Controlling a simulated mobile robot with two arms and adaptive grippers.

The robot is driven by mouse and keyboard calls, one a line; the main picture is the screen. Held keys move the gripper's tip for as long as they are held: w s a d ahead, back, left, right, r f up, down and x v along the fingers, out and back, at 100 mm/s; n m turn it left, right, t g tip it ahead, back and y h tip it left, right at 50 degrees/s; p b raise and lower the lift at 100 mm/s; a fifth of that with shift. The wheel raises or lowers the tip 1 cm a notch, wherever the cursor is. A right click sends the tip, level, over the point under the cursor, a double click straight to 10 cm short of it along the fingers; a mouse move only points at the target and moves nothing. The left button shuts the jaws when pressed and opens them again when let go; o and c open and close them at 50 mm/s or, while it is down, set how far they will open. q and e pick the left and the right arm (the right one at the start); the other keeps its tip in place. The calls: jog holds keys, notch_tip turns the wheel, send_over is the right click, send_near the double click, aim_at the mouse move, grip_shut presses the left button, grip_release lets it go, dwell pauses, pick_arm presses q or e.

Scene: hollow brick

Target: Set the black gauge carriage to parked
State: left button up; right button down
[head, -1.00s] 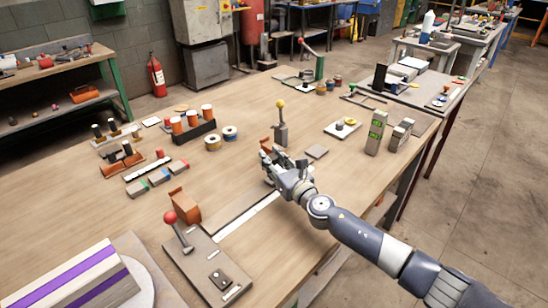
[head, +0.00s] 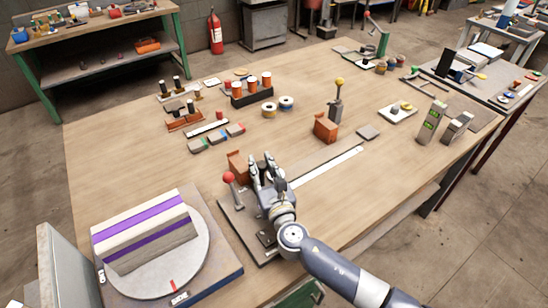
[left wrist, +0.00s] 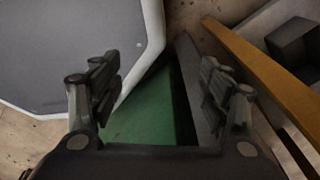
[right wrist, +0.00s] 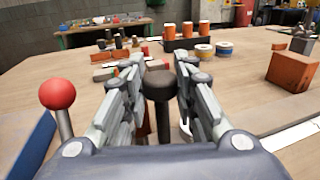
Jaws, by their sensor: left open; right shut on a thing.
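A black round knob on a stem (right wrist: 158,85), which I take to be the gauge carriage's handle, stands between the fingers of my right gripper (right wrist: 157,90). The same gripper (head: 267,170) shows in the head view at the near end of the rail with the white strip (head: 330,166), beside the near orange block (head: 238,165). It is shut on the knob. The carriage body is hidden by the fingers and palm. My left gripper (left wrist: 160,85) is open and empty in the left wrist view.
A red-knobbed lever (head: 228,178) stands close to the left of my right gripper. A yellow-knobbed lever (head: 340,83) stands behind the far block. A turntable (head: 200,250) carries a purple-striped block (head: 145,230). The wooden table (head: 120,150) has free room at left.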

jog(key=shift+s+a+f, duration=0.1)
jog(key=shift+s+a, duration=0.05)
jog(key=shift+a, duration=0.05)
jog(key=c, duration=1.3)
grip_release()
jog(key=shift+c, duration=0.2)
jog(key=shift+o, duration=0.3)
jog(key=shift+a, duration=0.1)
pick_arm(q)
jog(key=shift+a, duration=0.15)
pick_arm(e)
jog(key=v, duration=1.2)
